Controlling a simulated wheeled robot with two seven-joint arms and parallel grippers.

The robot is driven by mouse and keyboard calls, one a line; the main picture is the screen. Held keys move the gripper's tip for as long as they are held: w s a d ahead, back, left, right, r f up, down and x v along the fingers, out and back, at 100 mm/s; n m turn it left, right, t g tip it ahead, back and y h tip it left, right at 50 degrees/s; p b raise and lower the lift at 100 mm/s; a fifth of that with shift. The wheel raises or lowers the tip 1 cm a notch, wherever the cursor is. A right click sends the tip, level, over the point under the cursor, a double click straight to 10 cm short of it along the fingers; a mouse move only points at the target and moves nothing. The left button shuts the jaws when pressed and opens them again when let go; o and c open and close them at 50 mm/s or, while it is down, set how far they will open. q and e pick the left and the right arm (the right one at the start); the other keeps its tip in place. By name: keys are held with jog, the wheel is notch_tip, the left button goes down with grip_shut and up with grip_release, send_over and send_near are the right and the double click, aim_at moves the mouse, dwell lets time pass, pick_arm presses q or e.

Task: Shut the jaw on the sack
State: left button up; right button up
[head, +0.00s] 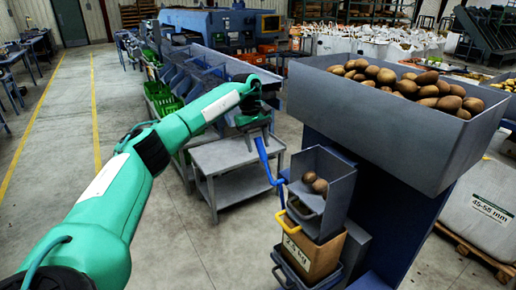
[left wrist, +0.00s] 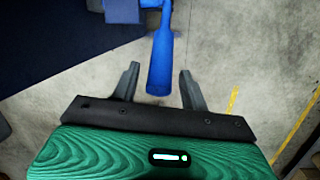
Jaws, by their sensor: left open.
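A brown sack (head: 312,254) with a weight label hangs below a grey hopper (head: 333,190) holding a few potatoes. A yellow bar (head: 291,226) runs beside the sack's top; I cannot tell how the jaw itself stands. A blue lever (head: 267,160) rises left of the hopper, its upper end near my left gripper (head: 256,128). In the left wrist view, my left gripper (left wrist: 159,71) is open, its two fingers on either side of the blue lever's rounded end (left wrist: 160,75), with gaps visible. My right gripper is out of view.
A large grey bin (head: 380,125) full of potatoes stands above the hopper on a dark blue frame. A grey cart (head: 226,160) stands behind my left arm. White bulk bags (head: 480,205) are at right.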

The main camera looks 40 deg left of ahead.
pick_arm(q)
jog(key=b+v, duration=0.2)
jog(key=v, duration=0.9)
jog(key=shift+a+r, duration=0.25)
jog(key=shift+a, duration=0.1)
jog(key=shift+f, duration=0.1)
